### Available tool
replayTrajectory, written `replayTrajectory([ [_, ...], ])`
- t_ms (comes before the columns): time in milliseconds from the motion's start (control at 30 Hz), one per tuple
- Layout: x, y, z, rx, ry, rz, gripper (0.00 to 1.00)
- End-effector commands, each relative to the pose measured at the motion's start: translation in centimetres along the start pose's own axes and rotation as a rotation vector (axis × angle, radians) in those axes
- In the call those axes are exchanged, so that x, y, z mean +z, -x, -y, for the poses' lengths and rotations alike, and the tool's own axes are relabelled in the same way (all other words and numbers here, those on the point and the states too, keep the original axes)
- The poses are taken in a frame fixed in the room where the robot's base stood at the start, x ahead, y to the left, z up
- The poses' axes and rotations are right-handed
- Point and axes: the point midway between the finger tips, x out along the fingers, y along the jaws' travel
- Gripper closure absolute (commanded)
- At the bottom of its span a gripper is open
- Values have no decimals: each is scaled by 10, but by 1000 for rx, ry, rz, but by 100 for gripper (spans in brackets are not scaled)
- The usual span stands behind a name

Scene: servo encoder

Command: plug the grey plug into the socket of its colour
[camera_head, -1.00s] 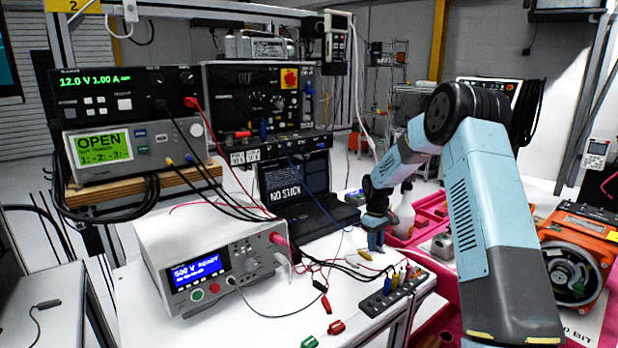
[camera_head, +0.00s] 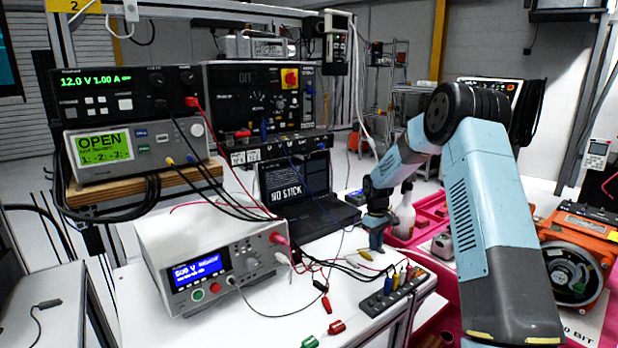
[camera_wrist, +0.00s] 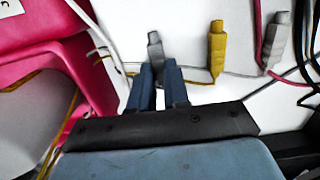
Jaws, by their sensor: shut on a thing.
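My gripper (camera_head: 376,243) is low over the white bench top, to the right of the tester. In the wrist view my gripper (camera_wrist: 158,72) has its two blue fingers closed on a grey plug (camera_wrist: 155,42), whose far end shows beyond the fingertips. A yellow plug (camera_wrist: 217,48) lies to its right, apart from the fingers. A second, pale grey plug (camera_wrist: 275,42) lies further right with a pink lead nearby. In the head view the grey plug is hidden or too small to make out. I cannot tell which socket is grey.
A dark strip (camera_head: 372,305) with several coloured connectors stands at the bench's right front. The white tester (camera_head: 165,235) stands left. Loose leads cross the bench. Pink trays (camera_head: 432,212) are on the right.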

Motion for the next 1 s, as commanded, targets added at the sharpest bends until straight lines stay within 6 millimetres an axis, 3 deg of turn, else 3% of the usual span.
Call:
replayTrajectory([
  [433, 0, 4, 0, 0, -1, 0, 100],
  [1000, 3, 39, 0, 0, -1, -1, 100],
])
